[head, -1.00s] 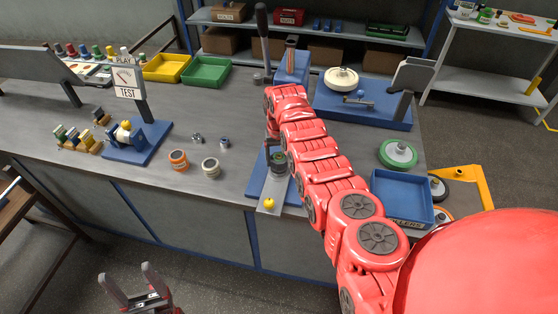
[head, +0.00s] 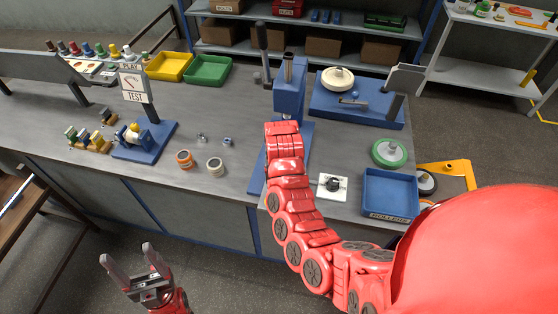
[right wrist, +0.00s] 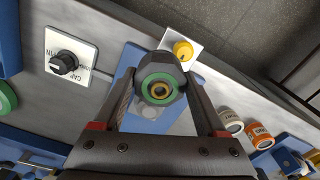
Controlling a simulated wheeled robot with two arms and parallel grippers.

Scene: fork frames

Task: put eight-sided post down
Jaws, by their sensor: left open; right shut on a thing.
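The eight-sided post (right wrist: 160,80) is dark, with a green ring and a brass-coloured centre facing the right wrist camera. My right gripper (right wrist: 161,101) is shut on it, with a finger on each side. Beneath it lies the blue base plate (right wrist: 126,80) of the press; I cannot tell whether the post touches it. In the head view my red right arm hides the post and the right gripper. The blue press (head: 290,92) stands just beyond the arm's end. My left gripper (head: 131,262) is open and empty, in front of the bench.
A white plate with a black knob (head: 333,184) and a blue bin (head: 390,193) are right of the arm. A yellow knob (right wrist: 183,50) is beside the post. Orange (head: 184,159) and white (head: 215,166) rolls lie left. The bench middle (head: 215,110) is mostly clear.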

